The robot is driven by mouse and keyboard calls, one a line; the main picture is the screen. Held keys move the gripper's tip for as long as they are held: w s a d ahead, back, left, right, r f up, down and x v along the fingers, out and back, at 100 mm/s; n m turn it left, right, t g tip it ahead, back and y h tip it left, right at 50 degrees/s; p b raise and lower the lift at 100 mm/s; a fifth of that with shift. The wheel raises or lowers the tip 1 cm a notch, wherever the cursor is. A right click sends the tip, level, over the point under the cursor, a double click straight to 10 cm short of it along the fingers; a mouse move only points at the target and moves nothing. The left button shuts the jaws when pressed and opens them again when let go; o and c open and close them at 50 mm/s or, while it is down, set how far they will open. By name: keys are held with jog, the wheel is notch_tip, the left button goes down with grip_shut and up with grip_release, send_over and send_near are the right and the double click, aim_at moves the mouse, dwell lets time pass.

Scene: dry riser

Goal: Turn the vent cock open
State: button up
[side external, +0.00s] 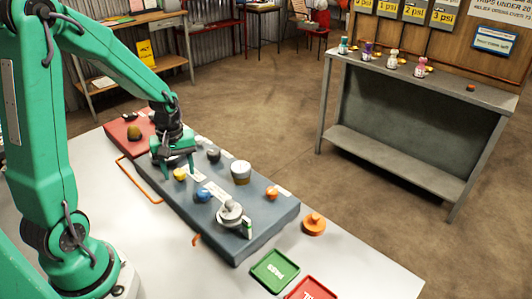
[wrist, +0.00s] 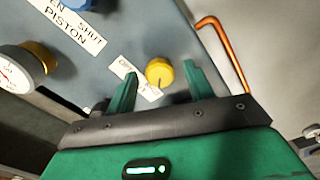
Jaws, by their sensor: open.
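My gripper (side external: 174,167) is over the grey-blue panel in the side view, its two green fingers pointing down. In the wrist view the fingers of my gripper (wrist: 161,78) are open and apart. A small yellow knob (wrist: 159,71) shows in the gap between them, with a dark line on its face. The yellow knob also shows in the side view (side external: 179,175). No readable label names the vent cock, so I cannot tell whether this knob is it.
The panel (side external: 268,228) also carries a blue knob (side external: 202,195) by the "PISTON" label (wrist: 72,32), a gauge (side external: 240,172), an orange knob (side external: 271,194) and a grey fitting (side external: 231,213). An orange bent rod (wrist: 224,52) runs beside the panel. Green (side external: 275,271) and red (side external: 310,290) trays lie in front.

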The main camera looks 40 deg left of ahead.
jog(key=c, duration=1)
jog(key=shift+o, duration=0.2)
jog(key=shift+m, duration=0.4)
jog(key=m, duration=0.3)
jog(key=shift+m, duration=0.3)
jog(key=m, duration=0.9)
jog(key=shift+m, duration=2.3)
